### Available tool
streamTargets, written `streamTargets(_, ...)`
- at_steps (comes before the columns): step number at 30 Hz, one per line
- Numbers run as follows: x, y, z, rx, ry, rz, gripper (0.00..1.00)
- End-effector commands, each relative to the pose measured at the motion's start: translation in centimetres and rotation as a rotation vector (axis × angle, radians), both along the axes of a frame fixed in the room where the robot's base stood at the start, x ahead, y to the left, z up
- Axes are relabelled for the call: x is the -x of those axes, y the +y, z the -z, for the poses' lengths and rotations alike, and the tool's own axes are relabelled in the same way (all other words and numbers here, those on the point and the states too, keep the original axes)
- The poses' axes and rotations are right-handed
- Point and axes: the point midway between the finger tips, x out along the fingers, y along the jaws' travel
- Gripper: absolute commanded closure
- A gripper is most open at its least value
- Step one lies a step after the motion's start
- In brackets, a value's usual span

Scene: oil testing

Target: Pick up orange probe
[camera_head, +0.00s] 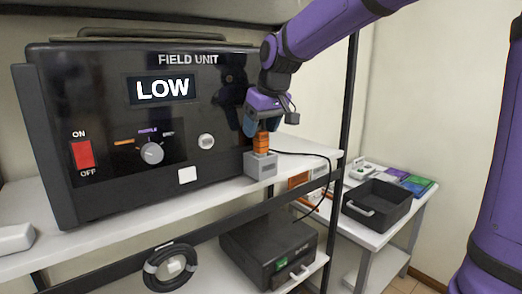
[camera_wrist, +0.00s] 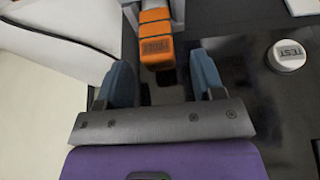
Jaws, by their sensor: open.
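The orange probe (camera_head: 262,142) stands upright in a small grey holder (camera_head: 261,165) on the white shelf, just right of the field unit. My gripper (camera_head: 257,126) is over the probe's top, pointing down. In the wrist view the probe (camera_wrist: 156,40) lies ahead of the open gap between the two blue fingers of my gripper (camera_wrist: 158,80), with a label on its near end. The fingers are apart and hold nothing. The probe's lower part is hidden in the holder.
The black field unit (camera_head: 110,110) reads LOW and stands close left of my gripper. A black cable (camera_head: 310,155) runs from the holder area. A black bin (camera_head: 377,205) sits on the lower side table.

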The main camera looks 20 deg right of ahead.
Motion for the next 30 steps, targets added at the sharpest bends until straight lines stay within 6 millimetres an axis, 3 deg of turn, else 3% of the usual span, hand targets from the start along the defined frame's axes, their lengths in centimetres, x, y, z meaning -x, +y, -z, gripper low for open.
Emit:
streamTargets(6,-0.7,0.3,1.8,0.000,-0.001,0.000,0.38)
streamTargets(13,-0.8,0.3,1.9,0.000,-0.001,0.000,0.38)
streamTargets(21,-0.8,0.3,1.9,-0.001,-0.002,0.000,0.94)
streamTargets(30,-0.8,0.2,1.7,-0.001,-0.003,0.000,0.94)
